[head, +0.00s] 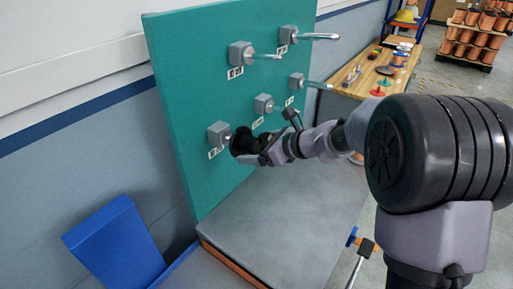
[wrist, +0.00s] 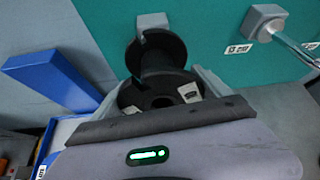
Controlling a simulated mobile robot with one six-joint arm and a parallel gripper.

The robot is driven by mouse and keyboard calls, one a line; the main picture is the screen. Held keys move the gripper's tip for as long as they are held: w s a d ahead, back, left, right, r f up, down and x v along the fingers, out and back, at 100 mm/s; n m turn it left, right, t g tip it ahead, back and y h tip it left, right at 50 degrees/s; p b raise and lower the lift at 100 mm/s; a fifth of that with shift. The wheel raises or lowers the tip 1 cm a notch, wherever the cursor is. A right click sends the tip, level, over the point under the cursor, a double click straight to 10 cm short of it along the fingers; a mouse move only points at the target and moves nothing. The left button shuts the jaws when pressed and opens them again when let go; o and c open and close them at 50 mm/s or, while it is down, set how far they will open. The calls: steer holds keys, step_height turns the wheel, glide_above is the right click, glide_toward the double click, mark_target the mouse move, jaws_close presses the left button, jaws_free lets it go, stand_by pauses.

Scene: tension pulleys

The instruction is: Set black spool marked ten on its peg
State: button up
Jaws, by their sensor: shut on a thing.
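The black spool (head: 239,141) is in my gripper (head: 258,150), in front of the lowest left peg mount (head: 218,133) on the green board. My gripper (wrist: 165,95) is shut on the near flange end. The grey peg mount (wrist: 152,22) stands straight behind the far flange. The spool hides most of that peg, so I cannot tell how far, if at all, the peg is inside it.
The green board (head: 185,75) carries several other bare pegs, including a neighbouring peg (wrist: 290,40) to the right. A grey surface (head: 285,215) lies below. A blue bin (head: 118,245) stands left. A wooden bench (head: 365,80) with small parts is behind right.

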mark_target(242, 143)
steer(key=shift+a, duration=0.15)
steer(key=shift+w+a+f, duration=0.2)
steer(key=shift+w+a, duration=0.6)
steer(key=shift+a, duration=0.3)
steer(key=shift+w+a, duration=0.1)
stand_by(0.3)
steer(key=shift+w+a+f, duration=0.15)
steer(key=shift+w+a, duration=0.3)
steer(key=shift+a, duration=0.3)
stand_by(0.4)
steer(key=o, duration=1.3)
steer(key=shift+a, duration=0.1)
